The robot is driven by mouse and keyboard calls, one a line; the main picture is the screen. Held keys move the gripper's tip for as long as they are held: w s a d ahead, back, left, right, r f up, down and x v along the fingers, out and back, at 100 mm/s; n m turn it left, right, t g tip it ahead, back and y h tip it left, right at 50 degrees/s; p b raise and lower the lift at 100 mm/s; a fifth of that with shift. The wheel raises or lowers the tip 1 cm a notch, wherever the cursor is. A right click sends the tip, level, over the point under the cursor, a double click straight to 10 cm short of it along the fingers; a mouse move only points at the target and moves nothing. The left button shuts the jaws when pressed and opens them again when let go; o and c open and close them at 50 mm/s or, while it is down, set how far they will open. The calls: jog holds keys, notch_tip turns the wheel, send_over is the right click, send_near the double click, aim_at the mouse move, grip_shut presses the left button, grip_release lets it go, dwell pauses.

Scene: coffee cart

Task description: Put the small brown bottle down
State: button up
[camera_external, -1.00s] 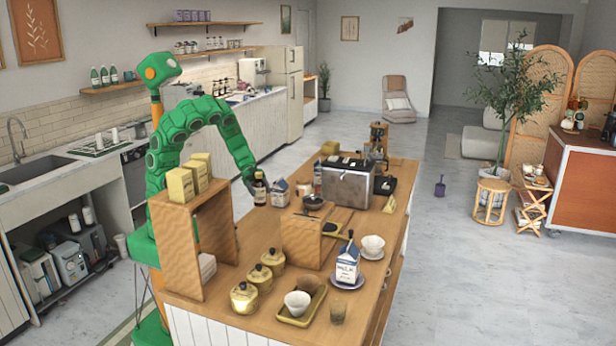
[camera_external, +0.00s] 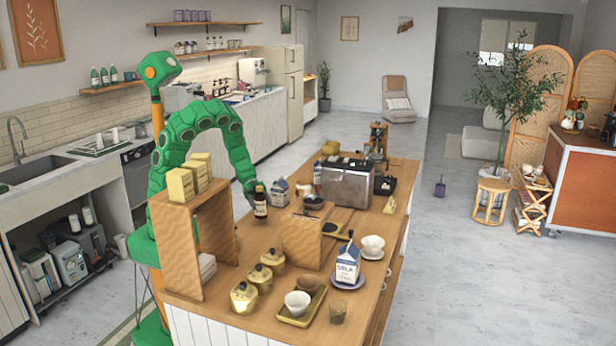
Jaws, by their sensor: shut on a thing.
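The small brown bottle (camera_external: 260,206) has a dark body and a pale label. It is upright at the far left side of the wooden counter (camera_external: 262,234). My gripper (camera_external: 253,188) is at the bottle's upper part, on its left side, and shut on it. The fingers are small and dark here, so their exact hold is hard to see. The bottle's base is at or very close to the counter top; I cannot tell whether it touches.
A small carton (camera_external: 280,193) stands just right of the bottle. A wooden shelf box (camera_external: 178,240) with yellow packs stands in front to the left. A wooden divider (camera_external: 301,241) is to the right. Bare counter lies in front of the bottle.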

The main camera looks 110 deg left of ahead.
aim_at(263, 213)
jog(key=shift+f, duration=1.4)
jog(key=shift+f, duration=0.1)
jog(key=o, duration=1.4)
jog(key=shift+a, duration=0.1)
jog(key=v, duration=1.2)
